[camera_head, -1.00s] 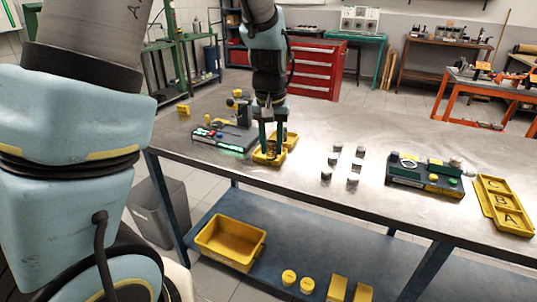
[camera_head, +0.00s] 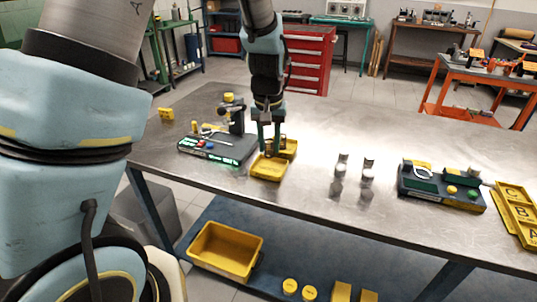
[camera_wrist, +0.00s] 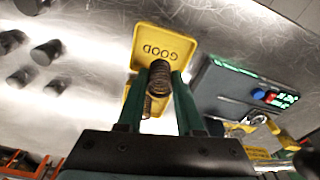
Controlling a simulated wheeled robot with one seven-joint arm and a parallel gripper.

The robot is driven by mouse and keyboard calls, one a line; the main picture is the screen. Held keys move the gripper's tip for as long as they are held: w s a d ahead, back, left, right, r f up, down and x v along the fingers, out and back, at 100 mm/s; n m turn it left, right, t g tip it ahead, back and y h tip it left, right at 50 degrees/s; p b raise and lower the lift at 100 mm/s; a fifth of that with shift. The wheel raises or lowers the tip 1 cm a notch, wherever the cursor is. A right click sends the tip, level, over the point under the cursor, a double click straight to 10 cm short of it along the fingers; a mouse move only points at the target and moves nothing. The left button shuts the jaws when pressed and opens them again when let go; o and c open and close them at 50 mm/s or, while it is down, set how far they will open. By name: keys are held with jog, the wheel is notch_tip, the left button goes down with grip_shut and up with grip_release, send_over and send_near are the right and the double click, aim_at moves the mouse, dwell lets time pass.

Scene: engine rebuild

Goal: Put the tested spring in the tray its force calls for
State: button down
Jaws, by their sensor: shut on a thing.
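My gripper (camera_head: 268,150) is shut on a dark coiled spring (camera_wrist: 160,75), held between its two green fingers in the wrist view. The spring is over or near a yellow tray marked GOOD (camera_wrist: 163,45). A thinner coil (camera_wrist: 147,106) shows below it, and I cannot tell whether it is a separate spring. In the head view, the front yellow tray (camera_head: 269,169) lies before the fingers, and a second yellow tray (camera_head: 289,147) is partly hidden behind them. The spring tester (camera_head: 217,148) with lit green displays stands left of the trays; its displays also show in the wrist view (camera_wrist: 285,99).
Several metal cylinders (camera_head: 366,180) stand right of the trays. Farther right are a dark device with coloured buttons (camera_head: 440,188) and a yellow lettered tray (camera_head: 515,212). A yellow bin (camera_head: 226,250) sits on the lower shelf. Bare bench lies between.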

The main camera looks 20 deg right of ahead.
jog(key=shift+f+p, duration=0.5)
jog(key=shift+f, duration=1.7)
jog(key=shift+f, duration=0.2)
jog(key=c, duration=0.6)
grip_release()
jog(key=shift+r, duration=0.1)
jog(key=shift+o, duration=0.2)
notch_tip(320, 180, up, 12)
jog(key=s+b, duration=0.1)
jog(key=b, duration=0.1)
jog(key=s+a+f+n, duration=0.1)
jog(key=a+n, duration=0.1)
jog(key=a, duration=1.3)
jog(key=s+a+f+n, duration=0.1)
jog(key=s+a+n, duration=0.1)
jog(key=a, duration=1.3)
jog(key=shift+f+n+y, duration=0.3)
jog(key=shift+f+n, duration=0.1)
jog(key=shift+n, duration=0.1)
